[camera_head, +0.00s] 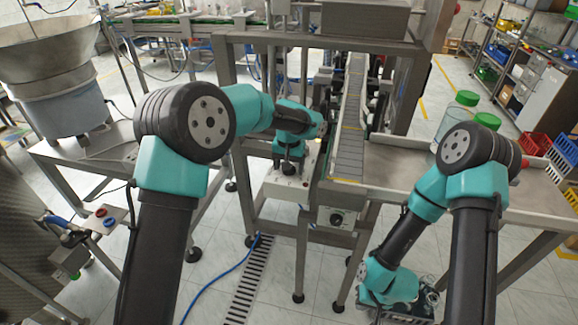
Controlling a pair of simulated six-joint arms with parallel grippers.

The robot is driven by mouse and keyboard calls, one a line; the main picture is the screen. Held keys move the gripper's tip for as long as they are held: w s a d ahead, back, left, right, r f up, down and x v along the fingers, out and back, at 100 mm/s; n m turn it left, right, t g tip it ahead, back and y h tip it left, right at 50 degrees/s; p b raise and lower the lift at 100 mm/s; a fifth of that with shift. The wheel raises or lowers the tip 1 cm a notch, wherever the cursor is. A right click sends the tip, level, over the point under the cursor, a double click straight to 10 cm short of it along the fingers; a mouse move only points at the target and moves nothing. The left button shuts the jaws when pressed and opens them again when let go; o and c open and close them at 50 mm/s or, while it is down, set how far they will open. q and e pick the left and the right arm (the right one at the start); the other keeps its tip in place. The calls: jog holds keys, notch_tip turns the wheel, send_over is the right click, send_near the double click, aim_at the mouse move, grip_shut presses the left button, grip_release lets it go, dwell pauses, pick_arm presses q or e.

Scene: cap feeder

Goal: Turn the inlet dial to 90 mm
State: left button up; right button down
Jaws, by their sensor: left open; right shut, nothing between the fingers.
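I cannot tell for certain which part is the inlet dial. A dark round knob (337,218) sits on a small panel on the frame below the conveyor's near end. A pale control box (292,185) with small buttons stands left of it. My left gripper (288,172) points down at the top of this box; its fingers are small and dark, and what lies between them is hidden. My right gripper (408,308) is low at the bottom right, shut and empty, apart from the knob and the box. No scale or number is readable.
A narrow conveyor (350,120) runs back from the box, with a steel table (385,160) to its right. Green-lidded jars (467,98) stand behind my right arm. A feeder bowl (45,55) is at the left. A blue hose (215,280) lies on the floor.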

pick_arm(q)
jog(key=shift+f, duration=0.1)
jog(key=shift+c, duration=0.5)
jog(key=c, duration=0.8)
jog(key=shift+m, duration=3.1)
jog(key=o, duration=0.9)
